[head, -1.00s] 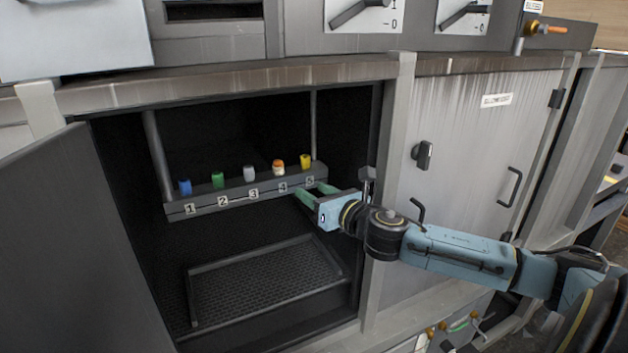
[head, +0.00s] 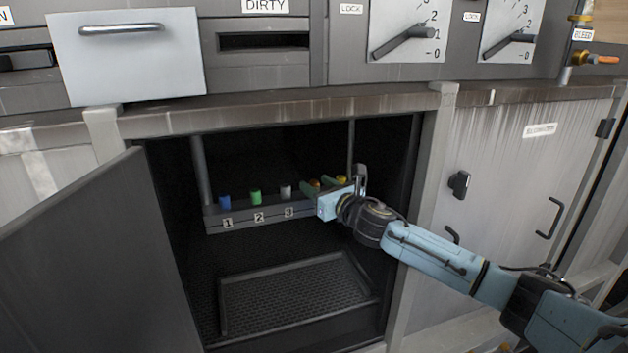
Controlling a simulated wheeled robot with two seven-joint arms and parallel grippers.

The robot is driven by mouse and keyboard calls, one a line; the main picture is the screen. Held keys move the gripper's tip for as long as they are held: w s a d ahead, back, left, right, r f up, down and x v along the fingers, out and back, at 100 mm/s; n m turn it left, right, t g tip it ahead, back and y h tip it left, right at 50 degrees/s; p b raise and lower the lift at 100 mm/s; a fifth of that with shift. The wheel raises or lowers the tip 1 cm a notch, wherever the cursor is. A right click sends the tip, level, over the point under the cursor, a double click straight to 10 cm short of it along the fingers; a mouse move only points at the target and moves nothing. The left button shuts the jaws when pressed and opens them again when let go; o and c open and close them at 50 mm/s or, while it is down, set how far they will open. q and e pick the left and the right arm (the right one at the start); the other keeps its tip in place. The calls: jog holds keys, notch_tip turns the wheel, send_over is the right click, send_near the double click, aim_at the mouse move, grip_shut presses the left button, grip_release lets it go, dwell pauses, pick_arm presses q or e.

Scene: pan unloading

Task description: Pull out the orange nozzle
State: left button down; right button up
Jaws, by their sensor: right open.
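The orange nozzle (head: 314,183) stands in slot 4 of the numbered rack (head: 240,221) inside the open cabinet. Only a small part of it shows. My right gripper (head: 316,185) reaches in from the right. Its green fingers are open at the orange nozzle, one on each side of it in the picture. I cannot tell whether they touch it. The gripper hides the rack's labels 4 and 5. My left gripper is out of view.
Blue (head: 224,202), green (head: 255,197) and white (head: 286,192) nozzles stand to the left. A yellow nozzle (head: 342,179) is close on the right. The open cabinet door (head: 95,260) is at left. A mesh tray (head: 295,295) lies below the rack.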

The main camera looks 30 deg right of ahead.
aim_at(314, 181)
jog(key=shift+w, duration=1.1)
grip_shut()
jog(key=shift+r+p, duration=0.7)
jog(key=shift+p, duration=0.2)
jog(key=shift+r+p, duration=1.15)
jog(key=shift+r, duration=0.05)
jog(key=shift+r+p, duration=0.7)
jog(key=shift+r, duration=0.35)
